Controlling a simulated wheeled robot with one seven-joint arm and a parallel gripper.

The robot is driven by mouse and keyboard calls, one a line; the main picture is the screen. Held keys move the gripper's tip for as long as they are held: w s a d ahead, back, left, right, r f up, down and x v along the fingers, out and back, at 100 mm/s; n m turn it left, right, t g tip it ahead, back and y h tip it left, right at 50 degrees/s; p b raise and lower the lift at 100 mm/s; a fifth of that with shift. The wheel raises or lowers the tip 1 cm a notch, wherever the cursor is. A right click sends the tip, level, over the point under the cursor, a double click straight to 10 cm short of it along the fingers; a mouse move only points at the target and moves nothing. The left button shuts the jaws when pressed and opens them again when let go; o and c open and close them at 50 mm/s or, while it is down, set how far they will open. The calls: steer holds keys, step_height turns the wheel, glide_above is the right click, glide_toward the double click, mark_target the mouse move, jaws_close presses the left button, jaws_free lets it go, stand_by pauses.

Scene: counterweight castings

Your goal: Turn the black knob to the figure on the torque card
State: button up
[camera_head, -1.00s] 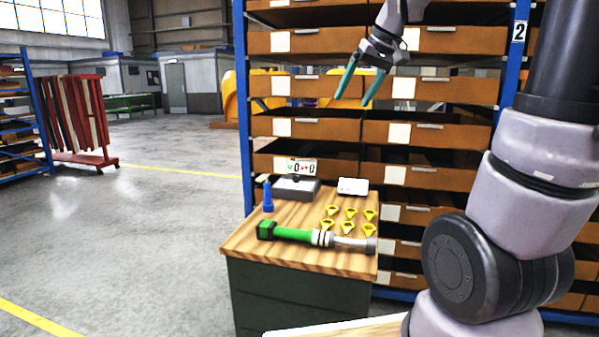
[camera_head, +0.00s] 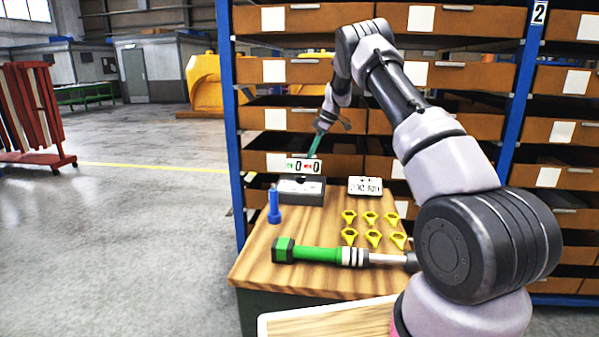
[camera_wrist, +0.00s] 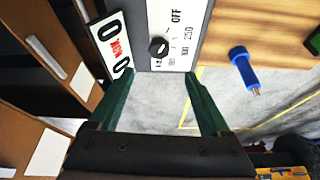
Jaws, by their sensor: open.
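The black knob (camera_wrist: 158,46) sits on the face of a grey box in the wrist view, beside a white scale marked OFF and 250; the other marks are hard to read. I cannot tell which mark it points to. The grey box (camera_head: 300,192) stands at the back of the bench in the head view. The torque card (camera_head: 365,186) is a white plate right of it, its blurred figure looking like 200 Nm. My gripper (camera_wrist: 160,74) is open and empty, its green fingers short of the knob and apart from it. It also shows above the box in the head view (camera_head: 315,146).
A display (camera_head: 303,166) with two zeros stands on the box. A blue tool (camera_head: 274,205) stands left of it. Several yellow tags (camera_head: 371,218) and a green-handled torque wrench (camera_head: 320,254) lie on the wooden bench (camera_head: 262,268). Shelves with brown bins (camera_head: 290,70) rise close behind.

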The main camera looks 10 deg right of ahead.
mark_target(301, 176)
steer(key=x, duration=1.1)
steer(key=shift+w+f, duration=0.15)
steer(key=shift+f, duration=0.1)
jaws_close()
